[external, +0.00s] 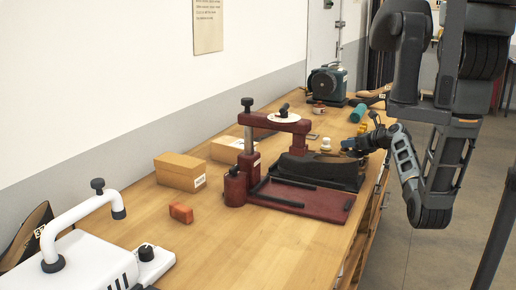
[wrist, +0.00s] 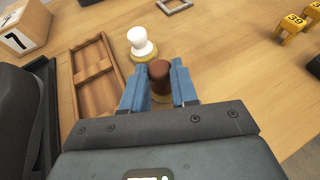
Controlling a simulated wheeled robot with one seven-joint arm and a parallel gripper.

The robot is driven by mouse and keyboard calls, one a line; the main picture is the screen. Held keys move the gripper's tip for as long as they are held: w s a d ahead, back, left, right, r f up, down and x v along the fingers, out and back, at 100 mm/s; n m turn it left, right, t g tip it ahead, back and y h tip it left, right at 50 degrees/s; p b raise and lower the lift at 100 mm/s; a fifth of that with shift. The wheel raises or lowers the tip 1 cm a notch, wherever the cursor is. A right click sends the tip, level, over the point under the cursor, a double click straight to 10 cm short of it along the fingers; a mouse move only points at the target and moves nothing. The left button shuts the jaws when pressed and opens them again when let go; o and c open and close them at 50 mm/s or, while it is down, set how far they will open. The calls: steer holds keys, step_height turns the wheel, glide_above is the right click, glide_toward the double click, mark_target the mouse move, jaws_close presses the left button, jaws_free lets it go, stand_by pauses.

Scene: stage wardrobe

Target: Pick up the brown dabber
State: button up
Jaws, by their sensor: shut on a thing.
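The brown dabber (wrist: 159,72) shows in the wrist view as a dark brown rounded top between the two blue fingers. My gripper (wrist: 158,88) is shut on it, with one finger on each side. Its lower part is mostly hidden by my gripper. In the external view my gripper (external: 352,147) is low over the far right part of the bench, and I cannot make out the brown dabber there. A white dabber (wrist: 141,43) stands upright just beyond the brown one, and it also shows in the external view (external: 326,144).
A shallow wooden tray (wrist: 97,71) lies left of my gripper, with a numbered block (wrist: 27,29) farther left. Yellow numbered markers (wrist: 291,26) are at right. A dark red press (external: 318,203) stands on the bench (external: 232,240), near a black curved piece (external: 315,170). Bare wood shows right of the dabbers.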

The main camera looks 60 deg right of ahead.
jaws_close()
